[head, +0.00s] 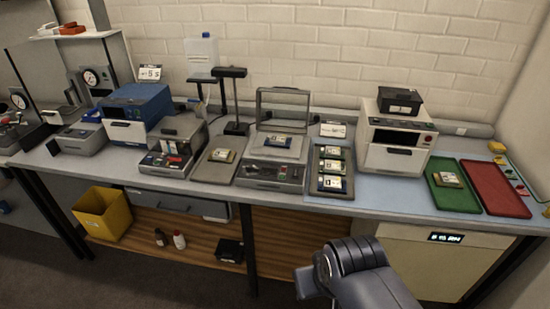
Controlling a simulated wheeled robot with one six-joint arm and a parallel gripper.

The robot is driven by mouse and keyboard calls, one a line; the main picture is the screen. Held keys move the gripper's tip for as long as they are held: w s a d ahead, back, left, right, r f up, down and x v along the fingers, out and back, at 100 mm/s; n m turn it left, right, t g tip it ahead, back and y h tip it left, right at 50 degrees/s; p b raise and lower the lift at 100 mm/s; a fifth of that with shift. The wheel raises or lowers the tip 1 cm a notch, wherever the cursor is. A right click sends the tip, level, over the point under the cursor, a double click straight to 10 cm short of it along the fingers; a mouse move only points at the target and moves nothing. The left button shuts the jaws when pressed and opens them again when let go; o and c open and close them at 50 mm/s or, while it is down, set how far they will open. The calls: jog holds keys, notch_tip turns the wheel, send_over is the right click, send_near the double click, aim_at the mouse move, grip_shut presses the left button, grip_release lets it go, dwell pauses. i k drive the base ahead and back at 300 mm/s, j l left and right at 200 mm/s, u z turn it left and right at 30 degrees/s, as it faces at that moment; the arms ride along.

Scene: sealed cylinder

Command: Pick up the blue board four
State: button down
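Several small boards with pale labels are on the bench. Three sit in a column in a dark rack (317,188): an upper board (332,150), a middle greenish board (332,166) and a lower bluish board (332,183). Other boards lie on a grey plate (222,156), on the open-lidded device (278,141) and on the green tray (447,179). The labels are too small to read, so I cannot tell which is blue board four. Part of my arm shows at the bottom, in front of the bench; my gripper's fingers do not show.
A red tray (497,190) lies right of the green tray. A white box-shaped machine (397,140) stands behind them, and a blue-topped machine (137,108) stands at the left. A yellow bin (103,213) sits on the lower shelf. The floor in front is clear.

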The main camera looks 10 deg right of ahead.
aim_at(277, 140)
jog(key=i+l, duration=0.2)
jog(key=i, duration=0.25)
jog(key=i+l, duration=0.15)
jog(key=i, duration=0.25)
jog(key=i+l, duration=0.2)
jog(key=i, duration=0.25)
jog(key=z, duration=0.05)
